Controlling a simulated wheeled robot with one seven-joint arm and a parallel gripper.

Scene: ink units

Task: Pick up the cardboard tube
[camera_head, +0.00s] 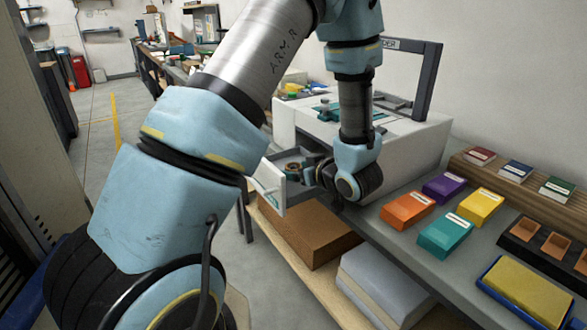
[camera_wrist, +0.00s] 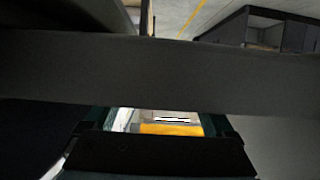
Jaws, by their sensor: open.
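I cannot make out a cardboard tube for certain in either view. In the head view a small round brownish thing (camera_head: 292,170) lies in the open drawer (camera_head: 271,181) of a white machine (camera_head: 408,150); it may be the tube, but it is too small to tell. My gripper (camera_head: 312,173) is at the right side of this drawer, close to the round thing, and my wrist partly hides the drawer. My gripper is open. In the wrist view dark parts fill most of the picture, and a yellow-orange patch with a white strip (camera_wrist: 170,129) shows through a gap.
Right of my wrist, orange (camera_head: 408,209), purple (camera_head: 444,187), yellow (camera_head: 480,206) and teal (camera_head: 445,234) boxes lie on the grey bench. A yellow pad in a blue tray (camera_head: 487,288) is at the front right. A brown box (camera_head: 308,232) sits on the shelf below.

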